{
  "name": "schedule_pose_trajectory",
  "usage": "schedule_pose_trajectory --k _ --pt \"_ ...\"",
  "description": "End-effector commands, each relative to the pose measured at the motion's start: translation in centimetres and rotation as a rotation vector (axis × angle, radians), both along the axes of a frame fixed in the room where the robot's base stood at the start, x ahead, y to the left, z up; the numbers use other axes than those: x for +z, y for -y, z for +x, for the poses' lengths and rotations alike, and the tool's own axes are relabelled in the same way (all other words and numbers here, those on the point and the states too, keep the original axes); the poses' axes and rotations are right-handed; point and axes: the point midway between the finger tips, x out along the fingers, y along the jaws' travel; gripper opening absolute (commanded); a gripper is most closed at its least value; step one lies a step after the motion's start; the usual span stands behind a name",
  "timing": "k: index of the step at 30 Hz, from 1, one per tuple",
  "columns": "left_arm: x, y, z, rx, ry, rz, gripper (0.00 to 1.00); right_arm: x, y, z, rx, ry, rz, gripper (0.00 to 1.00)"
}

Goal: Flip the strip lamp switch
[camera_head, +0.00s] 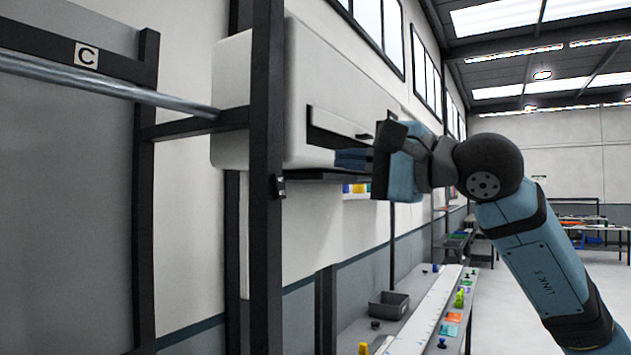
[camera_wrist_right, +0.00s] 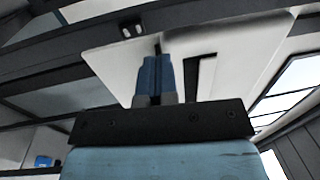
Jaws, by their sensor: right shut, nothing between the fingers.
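The switch is a small dark box (camera_head: 278,186) on the front face of the black upright post, left of my gripper in the head view. In the right wrist view, what looks like the same switch (camera_wrist_right: 131,30) shows on the dark post, with two small pale marks, ahead of and slightly left of the fingertips. Which way it is set is too small to tell. My right gripper (camera_head: 339,158) is shut and empty, its blue fingers (camera_wrist_right: 157,60) pointing toward the post, apart from the switch. My left gripper is not in view.
A large white rounded housing (camera_head: 340,78) with a dark slot hangs behind the post (camera_head: 266,250), close to my right gripper. A metal rod (camera_head: 110,86) runs to the left. Below is a long bench (camera_head: 425,315) with a grey bin (camera_head: 388,305) and small coloured items.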

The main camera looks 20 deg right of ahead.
Motion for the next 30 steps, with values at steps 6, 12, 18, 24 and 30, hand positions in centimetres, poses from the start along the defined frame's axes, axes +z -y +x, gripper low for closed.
schedule_pose_trajectory --k 6,12,18,24,30 --pt "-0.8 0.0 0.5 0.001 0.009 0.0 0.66 0.4 2.0 -2.5 -0.001 0.0 0.0 0.0" --pt "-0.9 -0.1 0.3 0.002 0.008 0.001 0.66 0.6 2.4 -3.1 0.001 -0.001 0.0 0.0" --pt "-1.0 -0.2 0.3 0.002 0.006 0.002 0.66 0.6 2.4 -3.1 0.001 -0.001 0.0 0.0" --pt "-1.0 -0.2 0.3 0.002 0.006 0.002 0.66 0.6 2.4 -3.1 0.001 -0.001 0.0 0.0" --pt "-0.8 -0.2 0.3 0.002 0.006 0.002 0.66 -1.0 1.5 -2.2 0.063 -0.067 0.04 0.0"
